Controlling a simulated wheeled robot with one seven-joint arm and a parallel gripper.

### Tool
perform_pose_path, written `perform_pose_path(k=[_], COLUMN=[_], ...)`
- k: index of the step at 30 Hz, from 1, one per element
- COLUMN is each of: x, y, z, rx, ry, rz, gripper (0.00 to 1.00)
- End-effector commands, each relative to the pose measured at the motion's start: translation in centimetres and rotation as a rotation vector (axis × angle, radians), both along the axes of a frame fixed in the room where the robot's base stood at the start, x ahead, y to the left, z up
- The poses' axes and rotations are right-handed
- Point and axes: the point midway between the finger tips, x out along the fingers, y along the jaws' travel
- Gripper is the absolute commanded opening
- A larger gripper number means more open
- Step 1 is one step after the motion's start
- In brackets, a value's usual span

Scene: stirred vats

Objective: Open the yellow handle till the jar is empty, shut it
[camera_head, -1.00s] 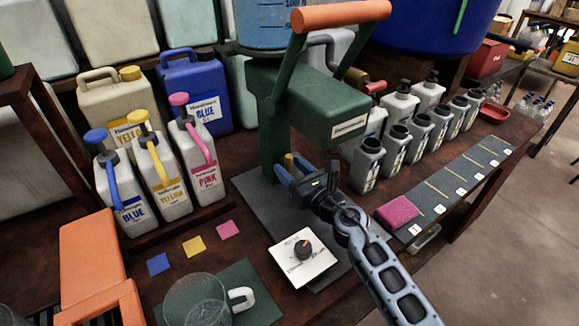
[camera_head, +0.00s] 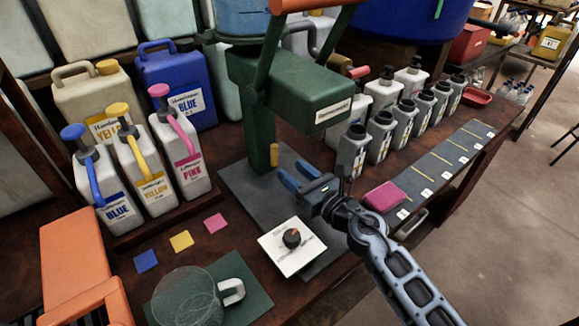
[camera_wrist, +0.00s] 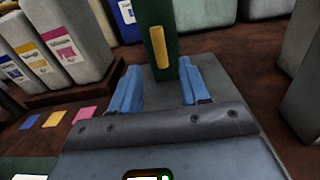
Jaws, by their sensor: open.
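The yellow handle (camera_head: 274,155) is a small upright bar on the front of the green stand's column. It also shows in the wrist view (camera_wrist: 159,47), upright and just beyond my fingertips. My gripper (camera_head: 294,172) is open and empty, with blue fingers pointing at the column. In the wrist view my gripper (camera_wrist: 160,75) has its fingers either side of the handle's line, apart from it. The jar (camera_head: 240,20) on top of the stand looks blue. Its top is cut off, so I cannot tell its level. A clear jug (camera_head: 188,298) with a white handle stands at the front.
A white dial plate (camera_head: 292,246) lies in front of the stand. Blue, yellow and pink bottles (camera_head: 184,155) stand at left. Several grey bottles (camera_head: 352,150) and a pink sponge (camera_head: 384,196) are at right. An orange lever (camera_head: 300,5) crosses above.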

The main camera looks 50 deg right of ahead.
Motion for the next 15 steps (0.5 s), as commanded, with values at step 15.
perform_pose_path(k=[15], x=[-1.5], y=[-1.4], z=[0.5], rx=[-0.004], ry=[-0.006], rz=[0.173], gripper=[0.45])
